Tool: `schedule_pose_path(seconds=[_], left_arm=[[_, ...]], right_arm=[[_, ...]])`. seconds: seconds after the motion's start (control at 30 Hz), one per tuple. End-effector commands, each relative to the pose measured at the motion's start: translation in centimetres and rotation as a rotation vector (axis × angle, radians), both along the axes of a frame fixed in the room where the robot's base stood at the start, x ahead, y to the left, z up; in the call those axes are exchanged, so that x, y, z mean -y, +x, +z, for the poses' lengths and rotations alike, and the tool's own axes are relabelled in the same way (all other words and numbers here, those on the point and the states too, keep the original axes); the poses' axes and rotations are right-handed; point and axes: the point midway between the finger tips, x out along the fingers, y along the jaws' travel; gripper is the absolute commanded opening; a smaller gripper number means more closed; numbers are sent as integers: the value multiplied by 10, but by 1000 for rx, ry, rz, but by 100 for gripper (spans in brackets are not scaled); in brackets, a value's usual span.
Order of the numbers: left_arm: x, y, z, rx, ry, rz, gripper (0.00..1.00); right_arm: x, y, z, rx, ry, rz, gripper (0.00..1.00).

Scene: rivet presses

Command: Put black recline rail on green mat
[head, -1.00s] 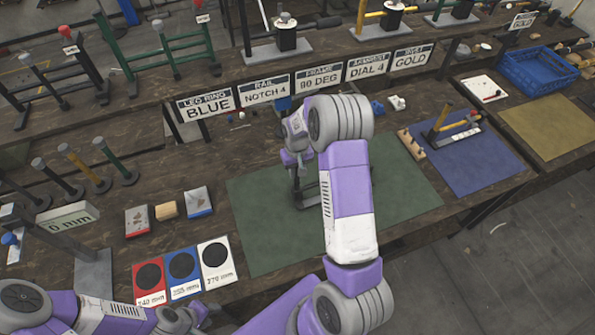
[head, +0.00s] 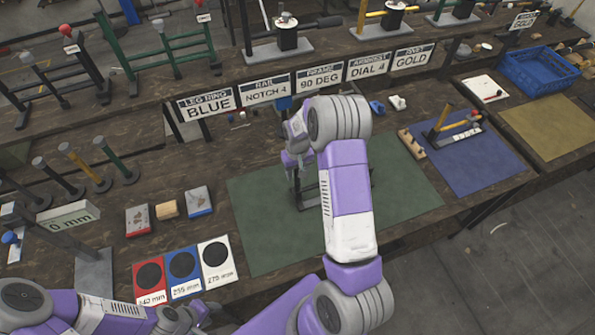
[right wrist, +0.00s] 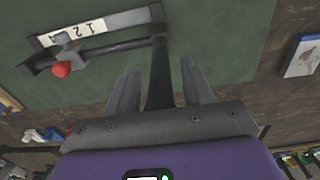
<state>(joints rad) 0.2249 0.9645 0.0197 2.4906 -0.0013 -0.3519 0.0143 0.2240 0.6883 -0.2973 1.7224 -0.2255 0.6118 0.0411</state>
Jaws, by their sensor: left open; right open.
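The black recline rail (right wrist: 105,46) lies on the green mat (right wrist: 225,30) in the right wrist view. It has a white numbered strip and a red knob, and a black bar runs from it toward my gripper. My right gripper (right wrist: 160,68) is open, with its fingers apart on either side of that bar. In the head view the rail (head: 308,191) is partly hidden behind my right arm, over the green mat (head: 265,235). My left gripper (head: 190,316) is low at the left, near the coloured cards, and is open.
A blue mat (head: 470,165) with a yellow-handled fixture lies to the right, and a tan mat (head: 550,125) beyond it. A blue crate (head: 540,72) stands at the back right. Coloured size cards (head: 183,270) lie left of the green mat.

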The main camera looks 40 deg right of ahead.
Motion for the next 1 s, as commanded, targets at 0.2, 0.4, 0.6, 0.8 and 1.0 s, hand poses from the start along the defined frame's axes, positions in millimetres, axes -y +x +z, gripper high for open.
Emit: schedule_pose_path(seconds=[0.2,0.4,0.6,0.8,1.0], left_arm=[[0,0,-1,0,0,0,43],[0,0,-3,0,0,0,43],[0,0,-3,0,0,0,43],[0,0,-3,0,0,0,43],[0,0,-3,0,0,0,43]], right_arm=[[0,2,39,8,-1,0,51],[0,1,83,6,-1,0,51],[0,1,112,3,-1,0,51],[0,0,121,1,0,1,51],[0,0,121,0,0,0,51]])
